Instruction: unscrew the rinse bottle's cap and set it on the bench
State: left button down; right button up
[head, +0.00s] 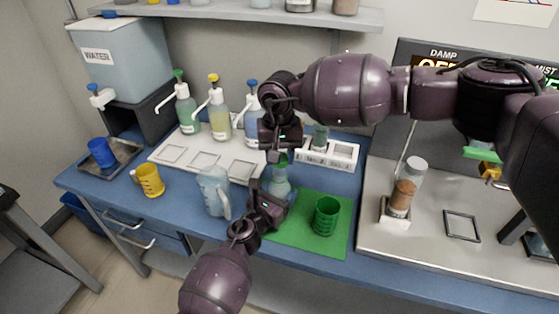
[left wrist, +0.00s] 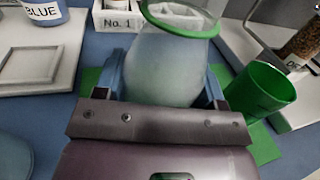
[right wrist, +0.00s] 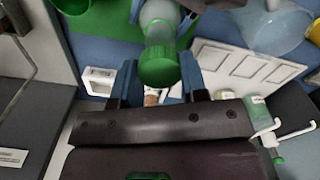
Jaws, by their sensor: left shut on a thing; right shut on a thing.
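The rinse bottle (head: 279,187) has a translucent pale body and stands at the left edge of the green mat. My left gripper (head: 268,195) is shut around its body; the left wrist view shows the body (left wrist: 165,72) between the fingers, with a green ring around its upper part. The green cap (head: 281,159) shows at the bottle's top in the head view. My right gripper (right wrist: 158,82) comes from above and is shut on the cap, which also shows in the right wrist view (right wrist: 158,66). I cannot tell whether the cap's thread is still engaged.
A green cup (head: 326,216) stands on the green mat (head: 312,245). A clear jug (head: 214,190) is close left of my left gripper.

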jog(key=shift+r, duration=0.95)
pick_arm(q)
jog(key=shift+c, duration=0.7)
grip_release()
